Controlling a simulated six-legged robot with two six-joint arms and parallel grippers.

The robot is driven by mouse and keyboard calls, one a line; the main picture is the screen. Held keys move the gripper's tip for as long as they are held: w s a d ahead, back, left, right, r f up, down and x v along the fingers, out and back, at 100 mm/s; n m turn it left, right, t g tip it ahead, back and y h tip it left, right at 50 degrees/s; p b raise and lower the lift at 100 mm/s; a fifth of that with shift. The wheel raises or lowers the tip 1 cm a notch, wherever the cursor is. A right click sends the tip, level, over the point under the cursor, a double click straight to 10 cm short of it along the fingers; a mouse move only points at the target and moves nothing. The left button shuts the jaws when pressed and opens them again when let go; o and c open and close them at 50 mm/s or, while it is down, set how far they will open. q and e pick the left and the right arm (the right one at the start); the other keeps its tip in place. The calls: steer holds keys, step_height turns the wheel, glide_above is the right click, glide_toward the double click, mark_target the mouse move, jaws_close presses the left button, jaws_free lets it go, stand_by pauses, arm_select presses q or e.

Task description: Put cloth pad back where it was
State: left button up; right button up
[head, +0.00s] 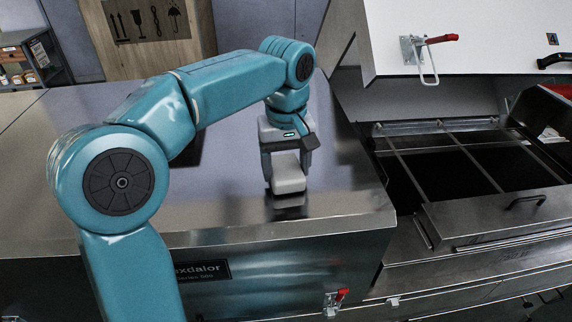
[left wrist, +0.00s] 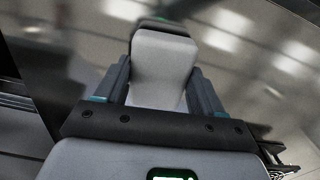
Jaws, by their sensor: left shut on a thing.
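The cloth pad (head: 289,184) is a pale grey block with a dark end. My left gripper (head: 288,165) points down over the steel top (head: 230,210) of the machine, near its front right corner, and is shut on the pad. The pad is just above or on the steel; I cannot tell which. A dark reflection shows right below it. In the left wrist view the pad (left wrist: 162,68) sits between the two fingers of my left gripper (left wrist: 158,88). My right gripper is in neither view.
Right of the steel top is an open dark bay (head: 440,175) with a metal frame and a raised white lid (head: 470,45) with a red-handled latch. A cardboard box (head: 150,35) stands behind. A red-handled latch (head: 337,300) is on the front. The steel around the pad is clear.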

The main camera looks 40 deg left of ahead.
arm_select(q)
steer(key=shift+a+f, duration=0.1)
steer(key=shift+s, duration=0.15)
steer(key=shift+f, duration=0.15)
steer(key=o, duration=1)
steer(key=shift+w, duration=0.2)
steer(key=shift+s, duration=0.1)
steer(key=shift+s, duration=0.1)
